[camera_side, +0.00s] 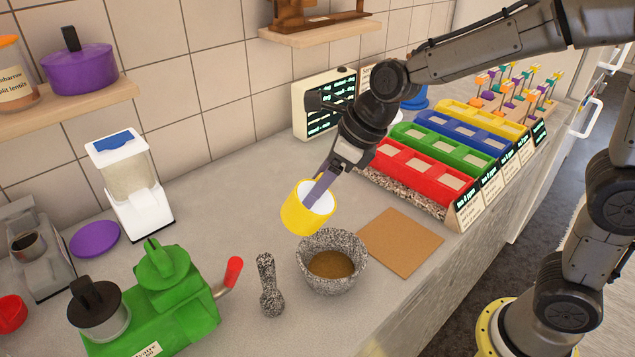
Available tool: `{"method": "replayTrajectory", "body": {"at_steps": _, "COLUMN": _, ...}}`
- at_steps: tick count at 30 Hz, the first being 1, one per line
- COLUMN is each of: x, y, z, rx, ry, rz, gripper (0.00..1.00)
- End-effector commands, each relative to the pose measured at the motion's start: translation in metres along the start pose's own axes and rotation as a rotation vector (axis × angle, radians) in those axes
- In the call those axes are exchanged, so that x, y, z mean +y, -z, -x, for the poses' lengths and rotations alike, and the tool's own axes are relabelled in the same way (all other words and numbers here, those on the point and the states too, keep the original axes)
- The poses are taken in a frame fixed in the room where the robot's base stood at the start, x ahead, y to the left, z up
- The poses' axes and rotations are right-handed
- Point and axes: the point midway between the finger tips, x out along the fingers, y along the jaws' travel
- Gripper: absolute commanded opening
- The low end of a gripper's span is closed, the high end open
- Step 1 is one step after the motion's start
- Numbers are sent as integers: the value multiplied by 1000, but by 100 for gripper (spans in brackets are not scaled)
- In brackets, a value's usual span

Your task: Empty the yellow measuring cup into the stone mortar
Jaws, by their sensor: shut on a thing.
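The yellow measuring cup (296,216) is held in my gripper (318,196), just above and to the left of the stone mortar's rim. The cup is tilted, with its white inside partly showing; I cannot tell whether anything is left in it. My gripper is shut on the cup's upper right side. The speckled grey stone mortar (318,281) stands upright on the counter below. Brown contents (331,264) lie in its bowl.
A green grinder (160,300) with a red-tipped handle stands at front left. Coloured bins (420,172) line the right back. Bare counter lies behind the pestle.

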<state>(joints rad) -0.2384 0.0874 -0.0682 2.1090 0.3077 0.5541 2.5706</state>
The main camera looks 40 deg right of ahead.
Motion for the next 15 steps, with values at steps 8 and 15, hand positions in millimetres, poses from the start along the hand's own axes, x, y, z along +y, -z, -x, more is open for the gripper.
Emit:
{"method": "replayTrajectory", "body": {"at_steps": 8, "x": 0, "y": 1, "z": -2, "rx": 105, "ry": -2, "rz": -2, "gripper": 0}}
{"method": "replayTrajectory", "body": {"at_steps": 15, "x": -1, "y": 3, "z": -3, "rx": 224, "ry": -4, "rz": -4, "gripper": 0}}
